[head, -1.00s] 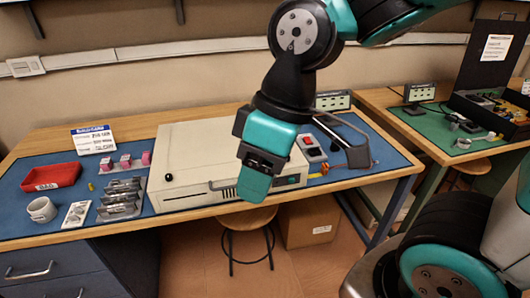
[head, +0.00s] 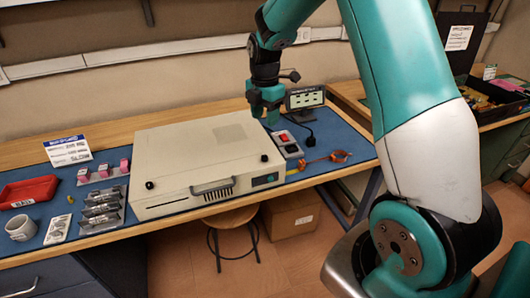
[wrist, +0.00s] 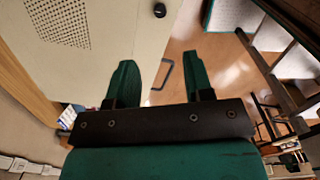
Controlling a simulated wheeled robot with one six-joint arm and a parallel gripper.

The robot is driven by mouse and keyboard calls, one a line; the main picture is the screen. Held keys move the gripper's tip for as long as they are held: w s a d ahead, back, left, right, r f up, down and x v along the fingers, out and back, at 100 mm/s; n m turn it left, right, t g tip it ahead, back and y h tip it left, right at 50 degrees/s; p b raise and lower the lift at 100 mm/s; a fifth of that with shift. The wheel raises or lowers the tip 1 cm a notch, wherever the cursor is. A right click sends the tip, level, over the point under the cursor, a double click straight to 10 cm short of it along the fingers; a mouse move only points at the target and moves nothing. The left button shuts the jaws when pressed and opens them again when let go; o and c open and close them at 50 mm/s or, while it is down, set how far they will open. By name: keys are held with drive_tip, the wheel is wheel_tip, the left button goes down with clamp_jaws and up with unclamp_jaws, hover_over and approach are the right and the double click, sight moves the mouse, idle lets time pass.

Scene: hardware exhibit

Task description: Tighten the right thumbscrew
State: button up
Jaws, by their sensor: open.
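The beige equipment case (head: 190,160) lies on the bench with a handle (head: 212,187) on its front. The right thumbscrew (head: 264,158), a small black knob, stands at the case's front right corner. The left thumbscrew (head: 150,185) is at the front left. My gripper (head: 267,118) is in the air behind the right thumbscrew, apart from it. In the wrist view, my gripper (wrist: 158,82) is open with nothing between its fingers; the right thumbscrew (wrist: 160,10) shows at the top edge, beyond the fingertips. How far either screw is turned in cannot be told.
A small display (head: 305,98) and a box with a red switch (head: 285,140) stand right of the case, near my gripper. An orange strap (head: 325,160) lies there too. A red bin (head: 28,192), mug (head: 20,228) and metal holders (head: 103,208) are at the left.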

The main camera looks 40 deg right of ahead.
sight(265, 156)
wheel_tip(265, 156, down, 14)
drive_tip(key=shift+r+p, duration=0.1)
drive_tip(key=shift+p, duration=0.9)
clamp_jaws()
